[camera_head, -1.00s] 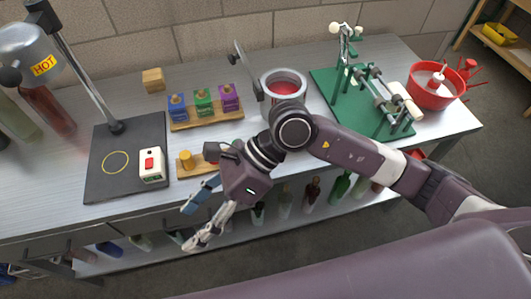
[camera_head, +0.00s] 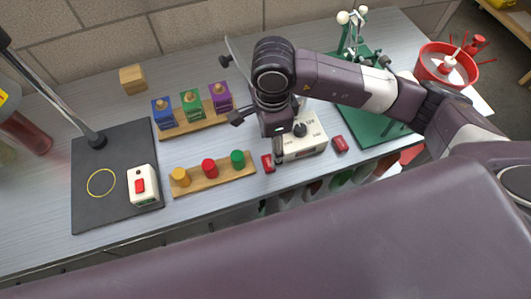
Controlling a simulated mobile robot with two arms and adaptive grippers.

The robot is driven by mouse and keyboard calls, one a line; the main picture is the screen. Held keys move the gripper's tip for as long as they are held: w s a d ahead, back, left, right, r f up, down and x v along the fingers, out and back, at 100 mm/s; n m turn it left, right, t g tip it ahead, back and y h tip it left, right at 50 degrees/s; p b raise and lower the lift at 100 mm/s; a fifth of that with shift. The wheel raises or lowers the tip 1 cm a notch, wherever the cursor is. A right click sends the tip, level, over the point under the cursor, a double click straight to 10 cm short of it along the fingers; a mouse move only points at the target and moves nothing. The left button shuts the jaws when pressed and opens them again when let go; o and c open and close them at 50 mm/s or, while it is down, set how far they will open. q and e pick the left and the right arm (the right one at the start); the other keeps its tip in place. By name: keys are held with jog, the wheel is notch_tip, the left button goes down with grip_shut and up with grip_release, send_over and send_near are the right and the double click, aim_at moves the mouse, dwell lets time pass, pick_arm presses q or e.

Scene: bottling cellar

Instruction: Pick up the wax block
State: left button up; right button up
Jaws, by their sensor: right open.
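Nothing in view is marked as the wax block. A small red block (camera_head: 267,163) lies on the bench left of a white box with a dial, and a second one (camera_head: 340,144) lies right of that box. Either could be wax; I cannot tell. My right gripper (camera_head: 278,148) points down beside the left red block, close to the white box's left edge. It is open, and I see nothing held in it. Its fingers are mostly hidden by the wrist above. My left gripper is not in view.
The white box (camera_head: 312,133) is partly under my right arm. A peg strip (camera_head: 222,177) with yellow, red and green pegs stands left of the gripper. Blue, green and purple blocks stand behind it.

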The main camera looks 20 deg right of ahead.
jog(key=f+p, duration=0.1)
jog(key=s+f+p, duration=0.1)
jog(key=shift+s+d+f, duration=0.1)
jog(key=shift+f, duration=0.25)
notch_tip(320, 180, down, 3)
jog(key=shift+r+p, duration=0.2)
jog(key=shift+p, duration=0.2)
jog(key=shift+w+f, duration=0.2)
jog(key=shift+f, duration=0.35)
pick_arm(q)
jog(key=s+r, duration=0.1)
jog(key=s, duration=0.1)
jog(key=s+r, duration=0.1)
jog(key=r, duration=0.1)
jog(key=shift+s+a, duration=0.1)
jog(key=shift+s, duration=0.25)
pick_arm(e)
jog(key=c, duration=1.1)
